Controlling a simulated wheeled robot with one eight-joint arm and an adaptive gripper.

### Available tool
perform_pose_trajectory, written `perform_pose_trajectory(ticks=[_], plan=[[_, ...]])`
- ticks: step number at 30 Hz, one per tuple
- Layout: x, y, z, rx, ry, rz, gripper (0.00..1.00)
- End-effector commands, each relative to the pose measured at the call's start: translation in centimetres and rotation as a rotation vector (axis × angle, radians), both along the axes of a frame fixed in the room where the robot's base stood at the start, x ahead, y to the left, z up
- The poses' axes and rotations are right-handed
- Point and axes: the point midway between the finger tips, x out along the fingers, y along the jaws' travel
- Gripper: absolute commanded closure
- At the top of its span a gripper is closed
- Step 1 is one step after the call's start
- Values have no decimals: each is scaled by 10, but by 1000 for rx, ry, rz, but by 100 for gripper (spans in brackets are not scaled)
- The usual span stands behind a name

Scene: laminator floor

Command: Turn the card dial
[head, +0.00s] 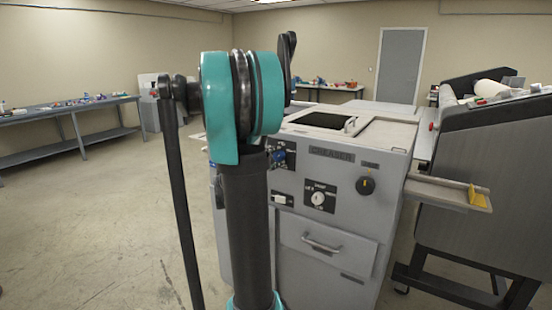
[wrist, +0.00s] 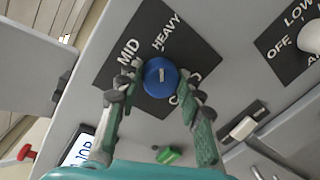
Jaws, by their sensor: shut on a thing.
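The card dial is a round blue knob (wrist: 161,77) on a black plate (wrist: 205,52) marked MID, HEAVY and a partly covered word starting with C. It has a short pale mark on its face; which label it points to I cannot tell. My gripper (wrist: 158,88) has one finger on each side of the knob and is shut on it. In the head view the blue knob (head: 279,157) shows just right of my arm, on the front of the grey creaser (head: 331,154). My gripper is mostly hidden there behind my arm.
A white knob (head: 319,199) and a black dial (head: 367,186) sit to the right on the same panel, above a drawer handle (head: 322,243). In the wrist view a green button (wrist: 167,156) lies below the knob. A side tray (head: 445,192) juts out right. Floor at left is clear.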

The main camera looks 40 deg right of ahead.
Motion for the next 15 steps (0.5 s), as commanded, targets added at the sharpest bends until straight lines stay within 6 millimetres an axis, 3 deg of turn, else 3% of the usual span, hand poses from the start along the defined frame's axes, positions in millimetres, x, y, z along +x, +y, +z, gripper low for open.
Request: perform_pose_trajectory(ticks=[15], plan=[[-1, 0, 0, 74, -179, 0, 92]])
